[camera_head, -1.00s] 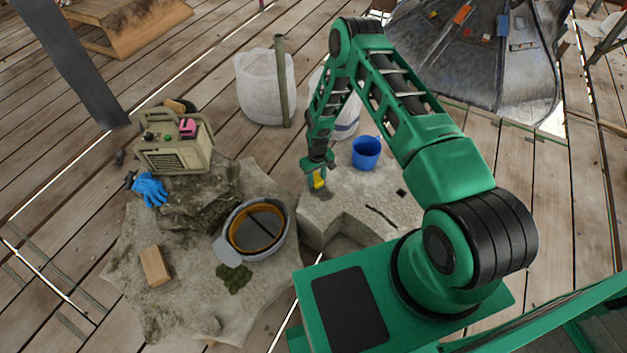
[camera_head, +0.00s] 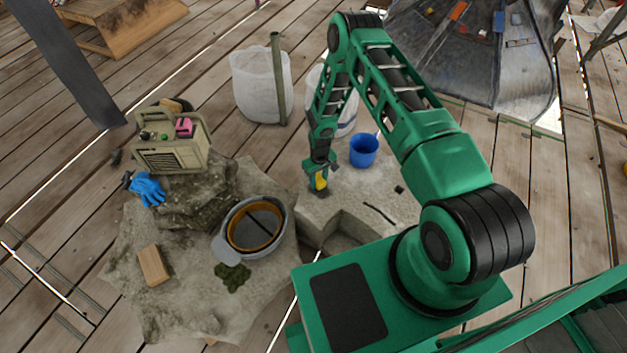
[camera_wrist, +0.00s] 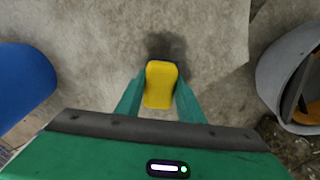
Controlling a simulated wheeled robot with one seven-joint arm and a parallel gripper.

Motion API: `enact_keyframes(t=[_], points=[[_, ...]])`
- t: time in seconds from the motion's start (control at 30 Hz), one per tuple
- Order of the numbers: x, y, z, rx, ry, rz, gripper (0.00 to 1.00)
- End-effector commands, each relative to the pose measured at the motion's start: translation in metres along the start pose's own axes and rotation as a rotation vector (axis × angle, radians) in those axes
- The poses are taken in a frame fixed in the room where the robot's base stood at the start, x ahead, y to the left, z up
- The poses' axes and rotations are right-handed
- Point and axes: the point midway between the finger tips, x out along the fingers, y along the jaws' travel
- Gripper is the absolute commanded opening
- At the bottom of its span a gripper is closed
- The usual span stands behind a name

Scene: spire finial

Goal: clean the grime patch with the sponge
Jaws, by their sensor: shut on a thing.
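A yellow sponge (camera_wrist: 160,84) is held between the two fingers of my gripper (camera_wrist: 160,100), which is shut on it. In the head view my gripper (camera_head: 319,178) points down at the left part of a pale stone block, with the yellow sponge (camera_head: 321,181) at its tip. The dark grime patch (camera_wrist: 166,46) shows on the stone just beyond the sponge in the wrist view. The sponge's end overlaps the patch's near edge in that view; I cannot tell whether it touches the stone. In the head view a little of the patch (camera_head: 325,193) shows beside the sponge.
A blue cup (camera_head: 364,151) stands on the stone block (camera_head: 372,188), right of my gripper. A hard hat (camera_head: 277,243) lies upturned on the left stone, with a radio (camera_head: 172,143), blue gloves (camera_head: 149,189), a wooden block (camera_head: 154,265) and moss (camera_head: 232,277) around it.

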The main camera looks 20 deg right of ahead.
Motion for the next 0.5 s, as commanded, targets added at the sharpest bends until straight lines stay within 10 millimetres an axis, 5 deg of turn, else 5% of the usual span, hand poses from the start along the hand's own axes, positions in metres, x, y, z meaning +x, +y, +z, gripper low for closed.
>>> enact_keyframes(t=[0.5], points=[[0.001, 0.005, 0.017, 0.001, -0.007, 0.001, 0.08]])
